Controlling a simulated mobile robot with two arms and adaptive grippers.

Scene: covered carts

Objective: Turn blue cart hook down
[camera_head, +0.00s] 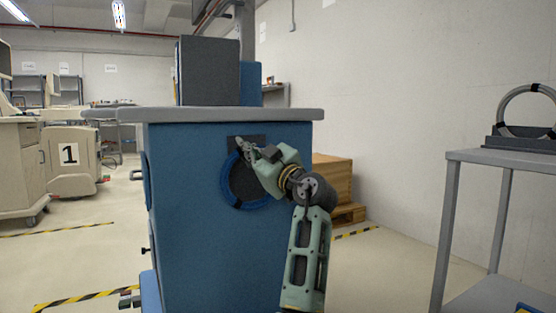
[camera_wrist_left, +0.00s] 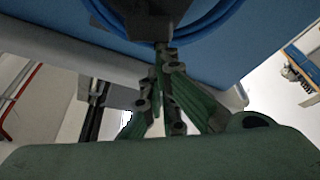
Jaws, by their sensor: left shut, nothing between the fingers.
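The blue cart (camera_head: 195,235) stands in the middle of the head view, under a grey top. A dark hook plate sits high on its near face, partly hidden by my gripper. A blue cable coil (camera_head: 225,182) hangs below it against the panel. My left gripper (camera_head: 241,145) is shut and empty, its tips at the plate. In the left wrist view the shut fingertips (camera_wrist_left: 161,47) are right at a dark hook block (camera_wrist_left: 155,18), with the blue coil (camera_wrist_left: 208,22) around it. Whether they touch the block I cannot tell. My right gripper is not in view.
Dark and blue boxes (camera_head: 208,72) stand on the cart top. A wooden crate (camera_head: 332,178) is behind the cart at right. A grey table (camera_head: 465,157) holding a ring-shaped coil (camera_head: 507,105) stands at far right. A cart marked 1 (camera_head: 85,157) is at left.

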